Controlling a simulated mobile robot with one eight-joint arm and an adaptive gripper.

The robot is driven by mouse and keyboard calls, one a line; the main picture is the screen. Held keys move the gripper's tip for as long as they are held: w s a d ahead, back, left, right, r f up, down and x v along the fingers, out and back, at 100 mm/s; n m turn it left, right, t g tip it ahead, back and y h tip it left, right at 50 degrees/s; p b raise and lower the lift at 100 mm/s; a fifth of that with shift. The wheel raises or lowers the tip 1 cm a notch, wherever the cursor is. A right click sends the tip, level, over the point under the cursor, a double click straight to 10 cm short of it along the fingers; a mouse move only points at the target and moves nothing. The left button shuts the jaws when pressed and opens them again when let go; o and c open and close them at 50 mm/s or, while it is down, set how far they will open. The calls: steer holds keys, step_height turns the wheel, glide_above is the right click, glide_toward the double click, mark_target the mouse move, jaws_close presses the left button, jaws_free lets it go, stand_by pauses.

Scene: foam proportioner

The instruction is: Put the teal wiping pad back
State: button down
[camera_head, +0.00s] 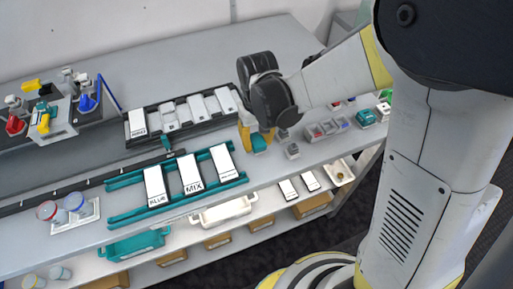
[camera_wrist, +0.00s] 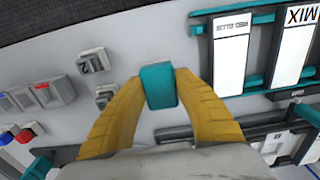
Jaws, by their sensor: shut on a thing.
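The teal wiping pad (camera_wrist: 158,88) is between the two yellow fingertips of my gripper (camera_wrist: 158,92) in the wrist view, and the fingers are shut on it. In the head view my gripper (camera_head: 256,137) is over the grey bench (camera_head: 300,172), right of the white-panelled racks, with the teal pad (camera_head: 260,145) at its tips. The pad's underside is hidden, so I cannot tell whether it touches the bench.
A teal rack with white panels (camera_head: 192,174) stands left of my gripper, and a dark rack (camera_head: 181,117) behind it. Small grey blocks (camera_head: 292,151) and a divided grey tray (camera_head: 326,129) lie to the right. A lower shelf holds a white tray (camera_head: 222,213).

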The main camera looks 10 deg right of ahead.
mark_target(257, 150)
steer(key=shift+f+b, duration=0.8)
steer(key=shift+f, duration=1.2)
steer(key=shift+f, duration=0.2)
steer(key=c, duration=1)
jaws_free()
